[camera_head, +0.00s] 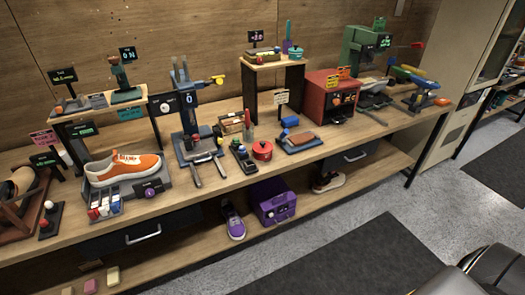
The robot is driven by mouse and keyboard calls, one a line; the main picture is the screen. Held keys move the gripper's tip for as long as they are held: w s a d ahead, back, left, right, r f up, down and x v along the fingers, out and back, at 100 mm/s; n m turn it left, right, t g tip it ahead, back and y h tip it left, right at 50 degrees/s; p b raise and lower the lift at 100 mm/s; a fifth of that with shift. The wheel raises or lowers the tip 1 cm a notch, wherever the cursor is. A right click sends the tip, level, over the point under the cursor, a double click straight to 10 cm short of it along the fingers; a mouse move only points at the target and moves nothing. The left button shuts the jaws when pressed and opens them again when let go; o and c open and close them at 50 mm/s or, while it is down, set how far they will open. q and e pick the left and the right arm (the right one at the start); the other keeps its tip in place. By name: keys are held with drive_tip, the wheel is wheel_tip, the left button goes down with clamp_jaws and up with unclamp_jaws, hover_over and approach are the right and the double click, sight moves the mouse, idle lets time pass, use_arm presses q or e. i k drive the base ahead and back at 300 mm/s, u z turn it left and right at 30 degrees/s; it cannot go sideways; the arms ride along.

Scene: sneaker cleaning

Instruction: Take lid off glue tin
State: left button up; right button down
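A small round red tin (262,151) sits on the workbench (225,178) near its middle, just right of a dark tray (243,157). It looks like the glue tin. Its top appears covered, but it is too small to make out the lid's edge clearly. A small teal pot (295,53) stands on a raised shelf behind; I cannot tell whether it holds glue. Neither of my grippers shows in the head view, and nothing touches the red tin.
An orange sneaker (122,167) rests on a grey scale-like stand at left. A clamp-like press (190,110) stands left of the tin. A blue roller and brown block (301,138) lie to its right, before a red box machine (330,98). A purple case (273,203) is below.

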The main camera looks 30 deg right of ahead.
sight(260, 147)
drive_tip(key=u, duration=2.95)
drive_tip(key=k, duration=1.65)
drive_tip(key=z, duration=1.7)
